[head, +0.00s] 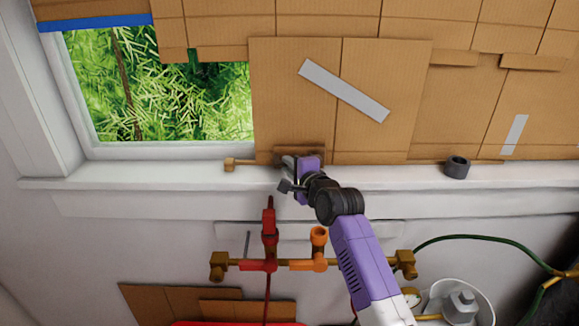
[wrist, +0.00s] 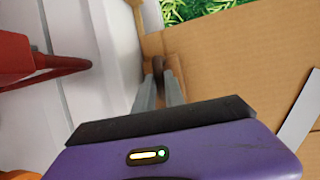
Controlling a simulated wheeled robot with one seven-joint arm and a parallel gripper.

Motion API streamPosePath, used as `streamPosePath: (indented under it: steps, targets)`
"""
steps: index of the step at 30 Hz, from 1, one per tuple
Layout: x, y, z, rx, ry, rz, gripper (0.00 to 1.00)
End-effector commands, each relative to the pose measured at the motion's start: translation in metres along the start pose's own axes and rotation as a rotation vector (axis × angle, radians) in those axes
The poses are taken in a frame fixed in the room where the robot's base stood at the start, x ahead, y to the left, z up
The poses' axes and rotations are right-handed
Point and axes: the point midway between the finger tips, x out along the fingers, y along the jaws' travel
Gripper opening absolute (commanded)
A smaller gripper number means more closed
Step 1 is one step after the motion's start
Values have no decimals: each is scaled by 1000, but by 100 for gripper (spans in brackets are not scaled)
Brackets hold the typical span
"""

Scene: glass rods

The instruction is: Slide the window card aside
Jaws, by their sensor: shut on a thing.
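The window card (head: 290,70) is a brown cardboard panel with a diagonal grey tape strip, standing at the window above the sill. It also fills much of the wrist view (wrist: 235,65). Green foliage shows through the uncovered glass (head: 155,95) to its left. My gripper (head: 288,161) is at the card's lower left edge, just above the sill. In the wrist view my gripper (wrist: 160,84) has its two grey fingers shut on a small brown tab (wrist: 158,64) at the card's edge. The fingertips' exact contact is partly hidden in the head view.
A small wooden block (head: 236,163) lies on the white sill (head: 130,175) left of my gripper. Red and orange valves (head: 269,235) on a brass pipe stand below, close to my arm.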

Motion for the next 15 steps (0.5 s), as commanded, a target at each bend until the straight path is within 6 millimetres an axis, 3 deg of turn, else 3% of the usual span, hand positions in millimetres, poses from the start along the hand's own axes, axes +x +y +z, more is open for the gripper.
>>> streamPosePath:
  steps: [8, 15]
  targets:
    - [-8, 3, -21, 3, 2, 2, 0]
    - [-32, 5, -80, 4, 4, 1, 0]
